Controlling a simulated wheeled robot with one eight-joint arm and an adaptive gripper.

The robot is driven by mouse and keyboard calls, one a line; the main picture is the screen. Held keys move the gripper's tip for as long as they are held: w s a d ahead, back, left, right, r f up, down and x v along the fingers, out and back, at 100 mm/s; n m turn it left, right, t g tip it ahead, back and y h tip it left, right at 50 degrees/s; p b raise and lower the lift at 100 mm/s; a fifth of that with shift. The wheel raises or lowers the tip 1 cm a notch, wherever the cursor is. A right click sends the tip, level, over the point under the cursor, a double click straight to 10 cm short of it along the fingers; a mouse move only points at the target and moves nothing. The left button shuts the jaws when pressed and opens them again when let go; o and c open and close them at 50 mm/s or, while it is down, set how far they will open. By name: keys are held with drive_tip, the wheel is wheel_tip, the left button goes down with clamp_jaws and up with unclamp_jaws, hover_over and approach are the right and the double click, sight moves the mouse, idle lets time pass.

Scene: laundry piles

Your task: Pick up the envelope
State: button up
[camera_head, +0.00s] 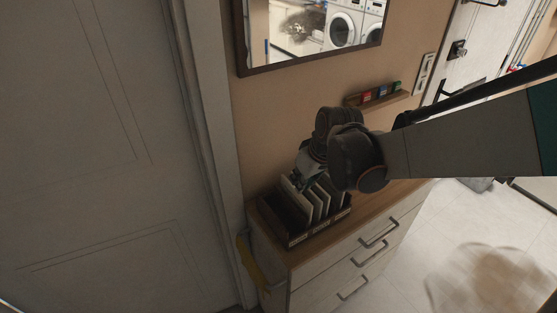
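Several pale, flat upright pieces that look like envelopes (318,203) stand in a dark brown sorter box (314,232) on top of a dresser. The leftmost pale piece (297,198) stands at a slight tilt, with its top edge right at my gripper (299,182). My gripper points down at the back left part of the box, reached by my arm from the right. Its fingertips are small and dark, and they partly hide the tops of the pieces. I cannot tell whether the fingers are open or touch the leftmost piece.
The dresser (342,265) has drawers with dark handles. A framed mirror (318,58) and a small wall shelf (377,97) with coloured items are above it. A grey door (90,160) is at left, and a yellow item (250,264) hangs beside the dresser. Tiled floor (475,225) lies at right.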

drive_tip(key=b+x, duration=0.1)
drive_tip(key=x, duration=0.4)
drive_tip(key=shift+w+b, duration=0.1)
drive_tip(key=shift+b, duration=0.25)
drive_tip(key=shift+f, duration=0.2)
idle(0.4)
clamp_jaws()
drive_tip(key=shift+r, duration=0.15)
wheel_tip(320, 180, up, 20)
drive_tip(key=p, duration=0.5)
drive_tip(key=shift+r, duration=0.1)
idle(0.4)
